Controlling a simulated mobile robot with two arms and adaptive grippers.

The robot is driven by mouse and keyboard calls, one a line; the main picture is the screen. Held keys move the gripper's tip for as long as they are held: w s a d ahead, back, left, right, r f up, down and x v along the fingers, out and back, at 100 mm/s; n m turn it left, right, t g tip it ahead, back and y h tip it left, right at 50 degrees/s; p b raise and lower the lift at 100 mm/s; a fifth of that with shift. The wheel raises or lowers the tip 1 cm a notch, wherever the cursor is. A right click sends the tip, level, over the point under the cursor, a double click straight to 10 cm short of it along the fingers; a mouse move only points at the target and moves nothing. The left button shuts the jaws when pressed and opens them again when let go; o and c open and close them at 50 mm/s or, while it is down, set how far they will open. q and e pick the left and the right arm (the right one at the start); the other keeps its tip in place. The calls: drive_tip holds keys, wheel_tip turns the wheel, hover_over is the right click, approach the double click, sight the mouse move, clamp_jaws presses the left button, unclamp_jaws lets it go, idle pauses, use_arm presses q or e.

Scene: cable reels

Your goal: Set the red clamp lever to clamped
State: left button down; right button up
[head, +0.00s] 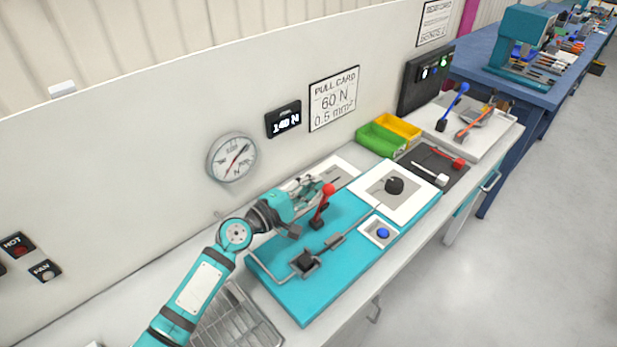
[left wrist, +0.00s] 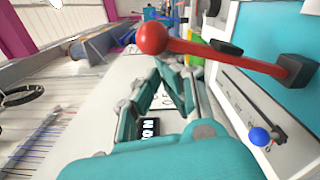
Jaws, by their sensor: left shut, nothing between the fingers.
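The red clamp lever (head: 321,206) stands upright, tilted slightly right, on a dark pivot on the teal board (head: 285,285). Its red ball is at the top. In the left wrist view the lever (left wrist: 235,58) crosses the upper part, from a dark pivot block at the right to the ball. My left gripper (head: 316,184) is shut and empty beside the lever, close to the ball on its left side in the head view. In the left wrist view the gripper's fingers (left wrist: 173,70) show just below the ball. I cannot tell whether they touch it. My right gripper is out of view.
A white plate with a black knob (head: 394,186) and a blue button (head: 383,233) sit on the board. Green (head: 381,140) and yellow bins stand behind. A wire rack (head: 238,318) lies at front left.

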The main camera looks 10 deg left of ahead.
use_arm(q)
drive_tip(key=shift+f, duration=0.1)
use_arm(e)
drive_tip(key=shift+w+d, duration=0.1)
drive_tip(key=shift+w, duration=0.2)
use_arm(q)
drive_tip(key=shift+d, duration=0.1)
drive_tip(key=shift+s+d+m, duration=0.2)
drive_tip(key=shift+m, duration=0.2)
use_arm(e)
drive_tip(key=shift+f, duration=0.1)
use_arm(q)
drive_tip(key=shift+s+d+f+m+b, duration=0.15)
drive_tip(key=shift+s+d+m, duration=0.2)
drive_tip(key=shift+d+m, duration=0.2)
drive_tip(key=shift+s+d+f+m+b, duration=0.15)
drive_tip(key=shift+s+d+m, duration=0.2)
drive_tip(key=shift+d+m, duration=0.2)
drive_tip(key=shift+s+d+f+m+b, duration=0.45)
drive_tip(key=shift+s+d+f+m, duration=0.45)
drive_tip(key=shift+m, duration=0.65)
drive_tip(key=shift+s+d+f+m+b, duration=0.5)
drive_tip(key=shift+d+f+m, duration=0.45)
drive_tip(key=shift+d+m, duration=0.55)
drive_tip(key=shift+s+d+f+m+b, duration=0.35)
drive_tip(key=shift+s+d+f+m, duration=0.6)
drive_tip(key=shift+m, duration=0.7)
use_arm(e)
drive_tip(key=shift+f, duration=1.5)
